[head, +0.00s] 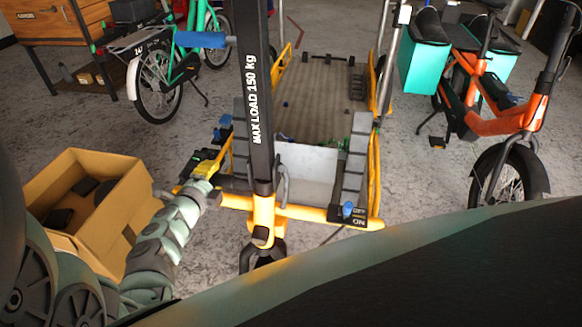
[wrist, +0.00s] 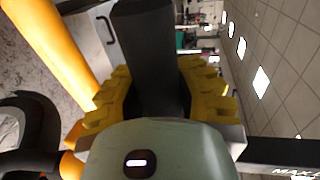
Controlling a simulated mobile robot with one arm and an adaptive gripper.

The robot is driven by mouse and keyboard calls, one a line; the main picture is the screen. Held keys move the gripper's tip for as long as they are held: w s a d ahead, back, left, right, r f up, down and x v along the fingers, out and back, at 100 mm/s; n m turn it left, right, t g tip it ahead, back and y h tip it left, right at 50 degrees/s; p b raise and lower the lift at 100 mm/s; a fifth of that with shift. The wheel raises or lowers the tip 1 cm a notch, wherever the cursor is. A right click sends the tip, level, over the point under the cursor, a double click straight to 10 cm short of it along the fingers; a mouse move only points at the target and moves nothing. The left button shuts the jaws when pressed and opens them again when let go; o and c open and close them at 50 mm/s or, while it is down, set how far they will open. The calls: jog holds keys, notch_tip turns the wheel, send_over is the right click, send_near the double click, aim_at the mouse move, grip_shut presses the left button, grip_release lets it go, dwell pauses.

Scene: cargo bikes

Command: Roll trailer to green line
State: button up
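The trailer (head: 310,100) stands in the middle of the head view, with a ribbed bed, yellow tubes and a pale front panel. The front panel (wrist: 95,25) also shows in the wrist view. Its upright black bar (head: 255,90) reads MAX LOAD 150 kg. My gripper (head: 207,165) is at the trailer's front left corner, beside the front tube. In the wrist view its yellow fingers (wrist: 155,85) close in on both sides of a dark round bar (wrist: 148,35), apparently part of the trailer. I cannot make out a green line on the floor.
An open cardboard box (head: 95,180) stands at lower left, close to my arm. A green bike (head: 180,60) is behind on the left, beside a wooden cabinet (head: 65,25). An orange cargo bike (head: 490,120) stands at right. Bare floor (head: 425,190) shows between trailer and orange bike.

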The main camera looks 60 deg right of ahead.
grip_shut()
jog(key=shift+d, duration=0.1)
jog(key=shift+r, duration=0.1)
jog(key=shift+a, duration=0.25)
jog(key=shift+p+v, duration=0.35)
jog(key=shift+v, duration=0.5)
jog(key=shift+s+a+f, duration=0.2)
jog(key=shift+s+a, duration=0.15)
jog(key=shift+a, duration=0.35)
jog(key=shift+c, duration=0.4)
grip_release()
jog(key=shift+d, duration=0.15)
jog(key=o, duration=1)
jog(key=shift+w+d, duration=0.15)
jog(key=shift+d, duration=0.05)
jog(key=shift+c, duration=0.2)
